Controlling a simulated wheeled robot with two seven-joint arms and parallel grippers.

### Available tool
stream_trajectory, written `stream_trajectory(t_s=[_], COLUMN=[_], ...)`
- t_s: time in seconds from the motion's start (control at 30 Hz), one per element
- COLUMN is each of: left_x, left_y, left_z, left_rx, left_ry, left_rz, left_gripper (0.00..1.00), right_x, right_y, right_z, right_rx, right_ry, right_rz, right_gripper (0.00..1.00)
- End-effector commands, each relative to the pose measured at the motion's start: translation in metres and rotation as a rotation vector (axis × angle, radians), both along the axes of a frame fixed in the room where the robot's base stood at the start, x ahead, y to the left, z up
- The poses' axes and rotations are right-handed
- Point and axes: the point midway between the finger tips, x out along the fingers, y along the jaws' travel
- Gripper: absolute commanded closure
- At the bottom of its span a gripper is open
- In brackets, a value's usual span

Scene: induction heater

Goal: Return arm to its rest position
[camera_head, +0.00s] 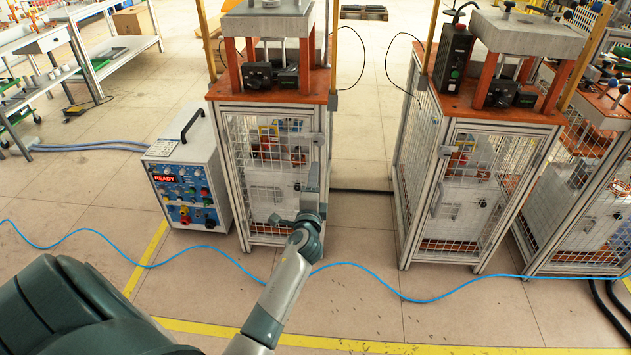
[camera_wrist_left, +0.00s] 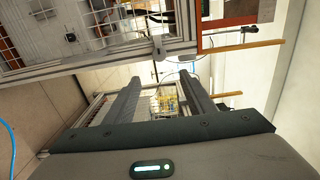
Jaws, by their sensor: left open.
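My left arm reaches forward from the bottom of the head view. Its gripper (camera_head: 312,190) is in front of the right side of the nearest caged stand (camera_head: 272,170). In the left wrist view, the two dark fingers of my left gripper (camera_wrist_left: 160,82) are spread apart with nothing between them. The induction heater (camera_head: 186,172) is a white and blue box on the floor left of the stand, with a red READY display. My right gripper is not in view.
More caged stands (camera_head: 480,185) with orange tops are at the right. A blue cable (camera_head: 405,294) crosses the floor near my arm. Yellow lines mark the floor, and a white workbench (camera_head: 118,55) is at the far left. Open floor lies between the stands.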

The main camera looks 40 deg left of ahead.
Motion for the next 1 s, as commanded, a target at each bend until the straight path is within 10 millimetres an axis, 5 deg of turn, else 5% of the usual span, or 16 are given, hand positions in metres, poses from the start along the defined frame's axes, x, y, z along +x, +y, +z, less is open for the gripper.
stream_trajectory(t_s=[0.67, 0.87, 1.0], left_x=[-0.003, -0.019, -0.048], left_y=[-0.006, -0.034, -0.068], left_z=[-0.012, -0.070, -0.134], left_rx=[-0.035, -0.201, -0.398], left_ry=[0.013, 0.069, 0.140], left_rz=[-0.014, -0.064, -0.095], left_gripper=[0.50, 0.50, 0.50], right_x=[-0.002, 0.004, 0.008], right_y=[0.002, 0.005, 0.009], right_z=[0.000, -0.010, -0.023], right_rx=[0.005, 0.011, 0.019], right_ry=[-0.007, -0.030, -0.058], right_rz=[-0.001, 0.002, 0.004], right_gripper=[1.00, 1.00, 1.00])
